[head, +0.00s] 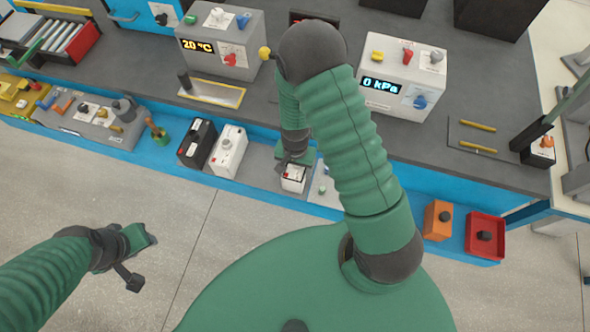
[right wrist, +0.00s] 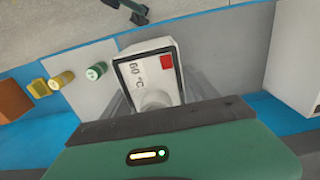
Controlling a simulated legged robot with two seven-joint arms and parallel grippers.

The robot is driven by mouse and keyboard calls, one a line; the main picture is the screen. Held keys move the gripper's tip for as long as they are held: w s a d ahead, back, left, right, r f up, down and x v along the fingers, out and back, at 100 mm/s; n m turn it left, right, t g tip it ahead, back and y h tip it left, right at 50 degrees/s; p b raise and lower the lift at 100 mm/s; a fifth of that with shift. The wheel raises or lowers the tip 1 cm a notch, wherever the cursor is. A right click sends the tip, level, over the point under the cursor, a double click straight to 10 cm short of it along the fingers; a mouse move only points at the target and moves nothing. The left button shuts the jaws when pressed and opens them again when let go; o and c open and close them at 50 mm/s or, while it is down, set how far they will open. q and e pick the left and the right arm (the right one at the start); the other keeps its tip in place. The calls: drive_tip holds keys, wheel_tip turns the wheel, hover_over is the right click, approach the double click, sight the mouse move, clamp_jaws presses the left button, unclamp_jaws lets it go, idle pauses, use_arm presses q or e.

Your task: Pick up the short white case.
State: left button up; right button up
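The short white case (head: 293,179) stands on the low blue shelf, below my right gripper (head: 296,163). In the right wrist view the case (right wrist: 147,68) shows a "60 °C" label and a red square, with a pale rounded knob near the gripper. Greyish finger shapes flank it on both sides. Whether they press on it is unclear. A taller white case (head: 227,152) stands to its left. My left gripper (head: 140,258) hangs over the floor at the lower left, empty and apart from everything.
A black case (head: 197,143) stands left of the taller white case. A light panel with a green knob (head: 322,190) is just right of the short case. An orange box (head: 437,220) and a red tray (head: 471,252) sit farther right. Instruments stand on the dark bench behind.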

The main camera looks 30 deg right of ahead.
drive_tip(key=shift+d+f, duration=0.15)
drive_tip(key=shift+d, duration=0.35)
drive_tip(key=c, duration=1.2)
drive_tip(key=shift+a, duration=0.25)
drive_tip(key=shift+c, duration=0.6)
